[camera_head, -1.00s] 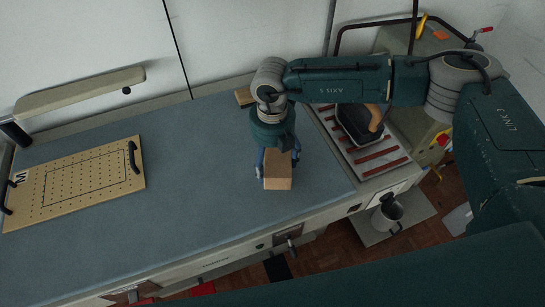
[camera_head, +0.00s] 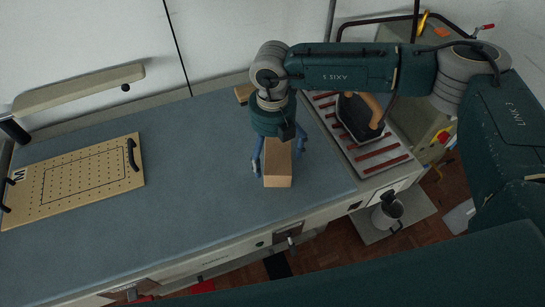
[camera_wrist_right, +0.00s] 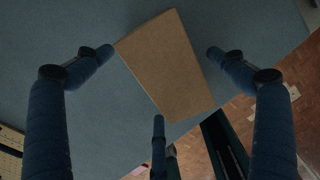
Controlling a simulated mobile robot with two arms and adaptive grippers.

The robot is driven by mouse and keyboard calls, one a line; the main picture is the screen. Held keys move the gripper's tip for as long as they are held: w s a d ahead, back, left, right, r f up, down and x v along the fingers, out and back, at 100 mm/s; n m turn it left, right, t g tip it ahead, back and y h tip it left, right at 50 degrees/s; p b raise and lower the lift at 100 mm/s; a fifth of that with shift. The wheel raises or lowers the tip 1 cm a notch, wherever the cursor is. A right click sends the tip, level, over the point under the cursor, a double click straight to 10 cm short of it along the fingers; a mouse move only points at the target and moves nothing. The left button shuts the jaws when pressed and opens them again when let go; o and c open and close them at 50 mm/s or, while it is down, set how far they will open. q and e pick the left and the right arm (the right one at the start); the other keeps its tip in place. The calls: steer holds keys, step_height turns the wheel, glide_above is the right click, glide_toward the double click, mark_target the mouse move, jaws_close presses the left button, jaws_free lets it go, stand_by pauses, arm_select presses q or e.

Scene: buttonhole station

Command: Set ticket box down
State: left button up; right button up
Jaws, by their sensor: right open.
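The ticket box, a plain brown cardboard block (camera_head: 278,165), stands on the blue-grey table top (camera_head: 200,190) near its front right part. My right gripper (camera_head: 279,162) is above and around it, with blue fingers spread to both sides. In the right wrist view the box (camera_wrist_right: 168,62) lies between the open fingers of the gripper (camera_wrist_right: 160,75), with gaps showing at the side fingers. A lower finger is close to the box's near end; whether it touches I cannot tell. My left gripper is not in view.
A perforated wooden board (camera_head: 100,172) with black handles lies at the left. A small wooden block (camera_head: 243,93) sits at the back edge. The table's middle is clear.

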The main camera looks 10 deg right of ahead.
mark_target(272, 153)
step_height(272, 153, up, 9)
steer(key=shift+r+b, duration=0.1)
steer(key=shift+b, duration=0.95)
steer(key=shift+r, duration=0.25)
steer(key=shift+s+a, duration=0.1)
